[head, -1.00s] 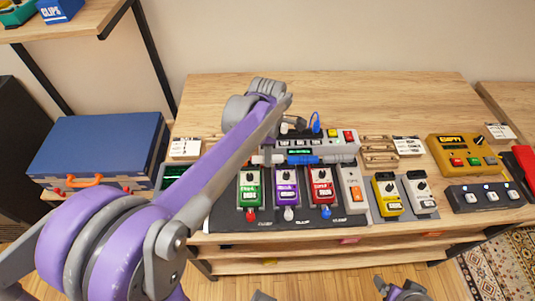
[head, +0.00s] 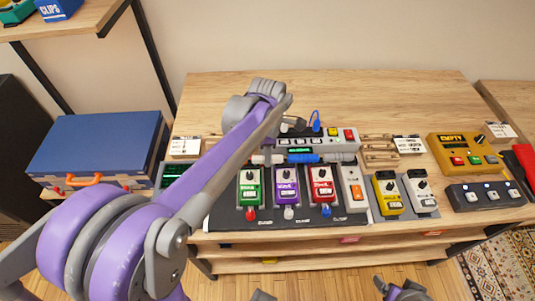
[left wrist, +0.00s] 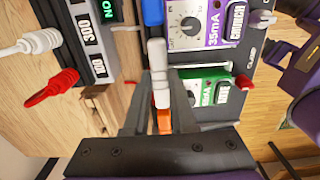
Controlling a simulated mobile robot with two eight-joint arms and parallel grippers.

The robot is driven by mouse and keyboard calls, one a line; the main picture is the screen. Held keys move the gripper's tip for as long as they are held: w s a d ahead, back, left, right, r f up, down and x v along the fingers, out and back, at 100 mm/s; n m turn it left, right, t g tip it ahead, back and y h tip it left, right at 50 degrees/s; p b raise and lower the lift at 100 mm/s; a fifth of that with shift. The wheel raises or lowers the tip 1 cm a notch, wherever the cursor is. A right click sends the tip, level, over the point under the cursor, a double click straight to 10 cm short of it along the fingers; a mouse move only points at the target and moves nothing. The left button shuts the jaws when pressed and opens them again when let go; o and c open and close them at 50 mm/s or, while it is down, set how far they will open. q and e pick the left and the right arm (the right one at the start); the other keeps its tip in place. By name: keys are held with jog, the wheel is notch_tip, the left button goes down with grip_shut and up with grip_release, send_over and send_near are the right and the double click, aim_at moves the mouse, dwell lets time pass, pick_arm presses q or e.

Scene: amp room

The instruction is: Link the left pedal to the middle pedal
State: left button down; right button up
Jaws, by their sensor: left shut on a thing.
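The green left pedal (head: 250,188), the purple middle pedal (head: 287,187) and a red pedal (head: 321,185) stand side by side on a dark board. The green pedal (left wrist: 206,93) and purple pedal (left wrist: 205,25) also show in the left wrist view. My left gripper (left wrist: 160,103) is shut on the white and orange end of a patch cable (left wrist: 158,60), beside the green pedal's back edge. The cable's blue middle (head: 303,158) lies across behind the pedals in the head view. There, my forearm hides the left fingertips. Grey parts, possibly my right gripper (head: 402,290), show at the bottom edge.
An orange-buttoned pedal (head: 353,188), a yellow pedal (head: 387,194) and a white pedal (head: 420,191) stand to the right. A blue case (head: 95,142) is at left. The table's back is clear.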

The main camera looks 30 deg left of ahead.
pick_arm(q)
jog(key=shift+c, duration=1.3)
grip_release()
jog(key=shift+r+p, duration=2.25)
jog(key=shift+r, duration=1.25)
